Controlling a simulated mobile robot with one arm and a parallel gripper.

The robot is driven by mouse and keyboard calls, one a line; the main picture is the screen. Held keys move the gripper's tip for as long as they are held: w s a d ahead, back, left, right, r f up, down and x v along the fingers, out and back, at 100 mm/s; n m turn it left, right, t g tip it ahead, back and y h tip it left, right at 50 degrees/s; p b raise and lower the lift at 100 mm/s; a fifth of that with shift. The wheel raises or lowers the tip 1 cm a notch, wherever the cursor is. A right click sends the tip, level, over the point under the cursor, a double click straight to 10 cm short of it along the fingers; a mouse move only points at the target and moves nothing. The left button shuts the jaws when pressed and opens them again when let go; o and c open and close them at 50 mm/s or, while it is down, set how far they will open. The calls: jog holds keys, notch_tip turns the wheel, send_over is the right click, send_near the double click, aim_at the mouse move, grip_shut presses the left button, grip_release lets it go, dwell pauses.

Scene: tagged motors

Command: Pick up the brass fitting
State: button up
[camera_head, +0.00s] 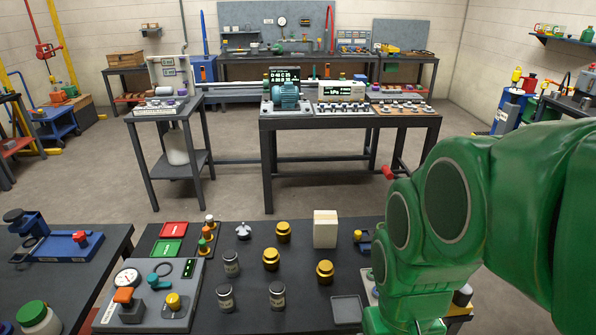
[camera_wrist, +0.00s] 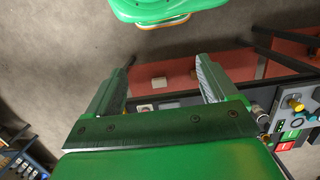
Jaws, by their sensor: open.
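Three brass-coloured round fittings stand on the dark front bench in the head view: one at the back (camera_head: 283,232), one in the middle (camera_head: 271,260) and one at the front right (camera_head: 324,272). I cannot tell which one the task means. My gripper (camera_wrist: 165,75) shows in the wrist view with its two fingers wide apart and nothing held between them. In the head view my green arm fills the right side and the fingers cannot be made out. No brass fitting is clear between the fingers in the wrist view.
Grey cylindrical parts (camera_head: 231,263), a cream block (camera_head: 325,229) and a shallow grey tray (camera_head: 346,311) share the bench (camera_head: 300,303) with the fittings. A control panel (camera_head: 150,297) with a gauge and knobs stands to the left. Open floor (camera_head: 235,195) lies behind.

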jog(key=w+f+n, duration=0.2)
jog(key=w, duration=0.8)
jog(key=w+f+n, duration=0.1)
jog(key=w+f, duration=0.1)
jog(key=w, duration=0.8)
jog(key=n+t, duration=0.2)
jog(key=n, duration=0.2)
send_over(326, 266)
jog(key=s, duration=0.1)
jog(key=f, duration=0.8)
jog(key=d+f, duration=0.1)
jog(key=f, duration=0.3)
jog(key=shift+w+a+f, duration=0.1)
jog(key=shift+w+f, duration=0.2)
notch_tip(326, 266, down, 2)
jog(key=shift+f, duration=0.1)
jog(key=shift+w+a+f, duration=0.1)
jog(key=shift+a+f, duration=0.05)
jog(key=shift+f, duration=0.75)
jog(key=shift+w+a+f, duration=0.1)
jog(key=shift+a+f, duration=0.05)
jog(key=shift+f, duration=0.8)
jog(key=shift+w+a+f, duration=0.1)
jog(key=shift+a+f, duration=0.05)
jog(key=shift+f, duration=0.75)
jog(key=shift+c, duration=0.5)
jog(key=c, duration=1.4)
